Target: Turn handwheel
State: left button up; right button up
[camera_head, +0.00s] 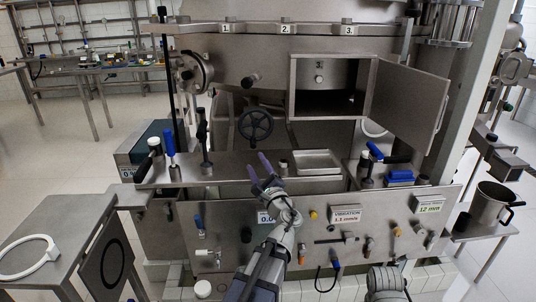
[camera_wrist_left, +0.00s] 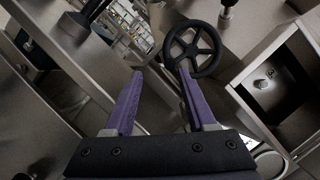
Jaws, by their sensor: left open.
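The handwheel (camera_head: 255,125) is a black spoked wheel on the front of the steel machine, below and left of the open box. It also shows in the left wrist view (camera_wrist_left: 194,36), at the top, just beyond the fingertips. My left gripper (camera_head: 264,170) has purple fingers and stands below and in front of the wheel, apart from it. In the left wrist view its fingers (camera_wrist_left: 158,75) are open with nothing between them. My right arm's end shows at the bottom right of the head view; no fingers of it can be made out.
An open box with its door (camera_head: 408,104) swung out to the right sits right of the wheel. A steel tray (camera_head: 317,162) lies on the ledge. Blue-handled levers (camera_head: 169,143) and black-handled levers stand along the ledge. A side table (camera_head: 40,235) with a white ring is at left.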

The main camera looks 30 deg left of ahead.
aim_at(254, 147)
pick_arm(q)
jog(key=shift+w+m+t, duration=0.6)
jog(key=shift+w+m, duration=0.25)
jog(key=shift+m, duration=0.05)
jog(key=shift+w+d+r, duration=0.1)
jog(key=shift+w+d, duration=0.05)
jog(key=shift+p+x, duration=0.9)
jog(key=shift+x, duration=3.05)
pick_arm(e)
jog(key=shift+w+d+r, duration=0.1)
jog(key=shift+w+r, duration=0.15)
jog(key=shift+r, duration=0.3)
pick_arm(q)
jog(key=shift+d, duration=0.1)
grip_shut()
jog(key=shift+h, duration=0.3)
